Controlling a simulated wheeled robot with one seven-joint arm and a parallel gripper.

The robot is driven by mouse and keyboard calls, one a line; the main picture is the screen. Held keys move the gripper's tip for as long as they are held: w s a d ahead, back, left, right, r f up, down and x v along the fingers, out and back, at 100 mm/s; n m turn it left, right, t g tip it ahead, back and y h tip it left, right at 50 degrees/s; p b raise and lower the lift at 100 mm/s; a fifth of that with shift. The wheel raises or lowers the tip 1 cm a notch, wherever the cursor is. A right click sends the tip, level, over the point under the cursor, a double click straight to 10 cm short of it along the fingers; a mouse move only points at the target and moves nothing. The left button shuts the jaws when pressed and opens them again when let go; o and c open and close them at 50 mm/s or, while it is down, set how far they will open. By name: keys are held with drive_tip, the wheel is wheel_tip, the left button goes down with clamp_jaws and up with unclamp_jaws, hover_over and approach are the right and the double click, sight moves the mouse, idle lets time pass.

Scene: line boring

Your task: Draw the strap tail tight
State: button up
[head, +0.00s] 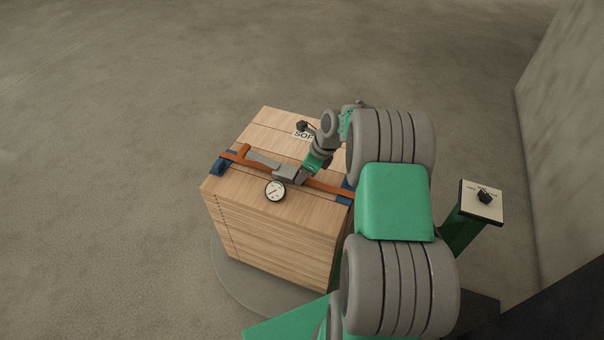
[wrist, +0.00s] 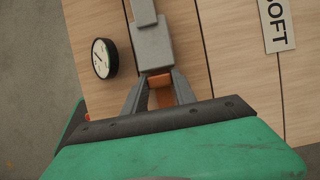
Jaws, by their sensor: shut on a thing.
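An orange strap (head: 328,188) runs across the top of a wooden crate (head: 245,245), over blue corner pieces (head: 218,170) at its edges. A grey buckle (head: 285,172) with a long grey lever (head: 262,160) sits on the strap; its body also shows in the wrist view (wrist: 152,45). My gripper (head: 303,177) is low over the crate top, just right of the buckle. In the wrist view its fingers (wrist: 160,92) are shut on the orange strap tail (wrist: 160,81) beside the buckle. The tail's far end is hidden by my gripper.
A round dial gauge (head: 275,191) sits on the crate top, close to the buckle. A printed label (head: 303,134) lies farther back. A green post with a knob panel (head: 482,200) stands at right, near a wall (head: 570,130). The floor left of the crate is clear.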

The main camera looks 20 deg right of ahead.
sight(312, 184)
clamp_jaws()
drive_tip(key=shift+s+d+p, duration=1.05)
drive_tip(key=shift+s+d, duration=0.6)
drive_tip(key=shift+d, duration=0.05)
drive_tip(key=o, duration=0.7)
unclamp_jaws()
drive_tip(key=p+v, duration=0.7)
drive_tip(key=shift+s+d+r+p, duration=0.1)
drive_tip(key=shift+r+p, duration=0.25)
